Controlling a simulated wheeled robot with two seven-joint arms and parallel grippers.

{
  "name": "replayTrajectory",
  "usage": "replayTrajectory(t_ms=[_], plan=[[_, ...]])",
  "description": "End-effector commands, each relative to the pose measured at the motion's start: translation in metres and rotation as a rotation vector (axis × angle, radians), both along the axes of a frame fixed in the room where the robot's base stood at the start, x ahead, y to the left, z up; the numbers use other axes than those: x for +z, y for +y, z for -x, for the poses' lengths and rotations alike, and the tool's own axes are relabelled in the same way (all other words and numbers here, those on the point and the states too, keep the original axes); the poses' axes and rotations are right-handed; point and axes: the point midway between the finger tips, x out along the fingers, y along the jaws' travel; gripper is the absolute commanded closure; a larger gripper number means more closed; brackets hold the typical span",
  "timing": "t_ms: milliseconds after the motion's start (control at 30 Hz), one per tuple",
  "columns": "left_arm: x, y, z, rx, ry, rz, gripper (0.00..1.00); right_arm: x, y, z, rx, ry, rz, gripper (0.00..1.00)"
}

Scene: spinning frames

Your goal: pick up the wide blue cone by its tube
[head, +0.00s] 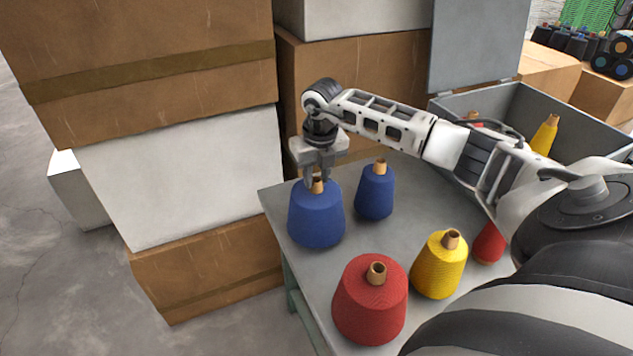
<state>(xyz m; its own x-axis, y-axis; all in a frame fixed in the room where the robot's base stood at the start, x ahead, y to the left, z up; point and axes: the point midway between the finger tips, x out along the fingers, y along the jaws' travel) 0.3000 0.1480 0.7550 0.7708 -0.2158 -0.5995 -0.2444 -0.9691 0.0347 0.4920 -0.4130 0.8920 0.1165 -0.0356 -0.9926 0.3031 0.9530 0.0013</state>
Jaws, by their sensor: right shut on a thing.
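The wide blue cone (316,219) stands upright at the far left corner of the grey table. Its brown tube (317,184) sticks out of the top. My right gripper (318,181) points down from above and is shut on that tube. Whether the cone's base touches the table cannot be told for certain. A narrower blue cone (375,194) stands just to the right, apart from the wide one. My left gripper is not in view.
A wide red cone (369,303), a yellow cone (439,267) and a partly hidden red cone (489,243) stand nearer on the table (400,228). A grey open bin (587,124) holds more cones. Stacked boxes (190,170) rise close behind and left of the table.

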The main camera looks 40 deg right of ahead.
Motion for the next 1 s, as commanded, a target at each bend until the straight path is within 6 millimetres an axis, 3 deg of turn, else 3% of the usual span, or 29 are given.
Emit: replayTrajectory(t_ms=[267,533,1000], plan=[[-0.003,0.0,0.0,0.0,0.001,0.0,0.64,0.009,-0.001,-0.002,-0.001,-0.009,0.001,1.0],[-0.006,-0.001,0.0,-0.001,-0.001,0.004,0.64,0.035,-0.001,0.0,0.0,-0.009,0.001,1.0],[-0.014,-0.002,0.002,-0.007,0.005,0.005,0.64,0.094,-0.003,0.054,0.0,-0.008,0.006,1.0]])
